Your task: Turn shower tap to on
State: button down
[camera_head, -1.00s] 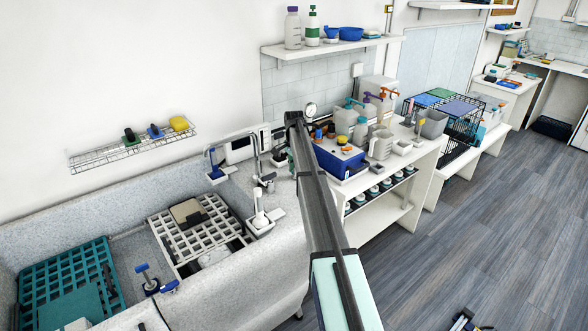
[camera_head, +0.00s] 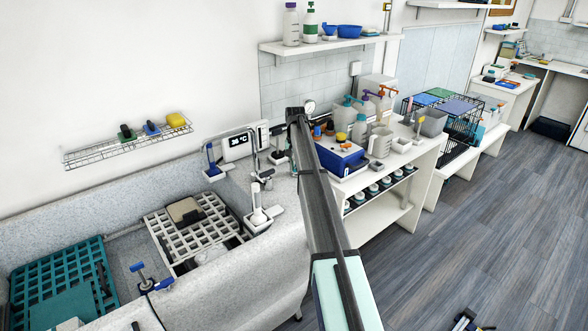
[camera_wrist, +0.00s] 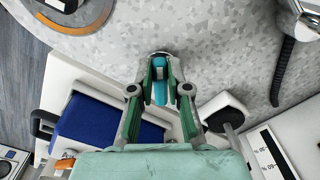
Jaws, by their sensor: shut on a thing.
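In the wrist view, my gripper (camera_wrist: 159,92) has its green fingers closed on a narrow blue handle, which I take to be the shower tap (camera_wrist: 160,90). A rounded metal end shows just beyond the fingertips, against the speckled grey surface. The fingers cover the handle's sides, so its exact turn angle is hard to read. In the head view, my own dark column hides the fingertips and the tap.
The head view shows a wall unit with a lit display (camera_head: 237,141), a tub with a white grate (camera_head: 190,218) and a blue box (camera_head: 341,157) on the counter. A dark hose (camera_wrist: 284,72) lies right of my gripper in the wrist view.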

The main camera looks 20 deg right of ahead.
jog(key=n, duration=0.2)
jog(key=d+n+b, duration=0.1)
jog(key=n, duration=0.2)
jog(key=shift+s+f+n, duration=0.1)
jog(key=shift+s+n, duration=0.1)
jog(key=shift+n, duration=0.1)
jog(key=shift+d+n+b, duration=0.2)
jog(key=shift+n+b, duration=0.15)
jog(key=shift+n, duration=0.75)
jog(key=shift+d+n+b, duration=0.15)
jog(key=shift+n+b, duration=0.2)
jog(key=shift+n, duration=0.75)
jog(key=c, duration=1.1)
grip_release()
notch_tip(320, 180, up, 12)
jog(key=shift+r, duration=0.15)
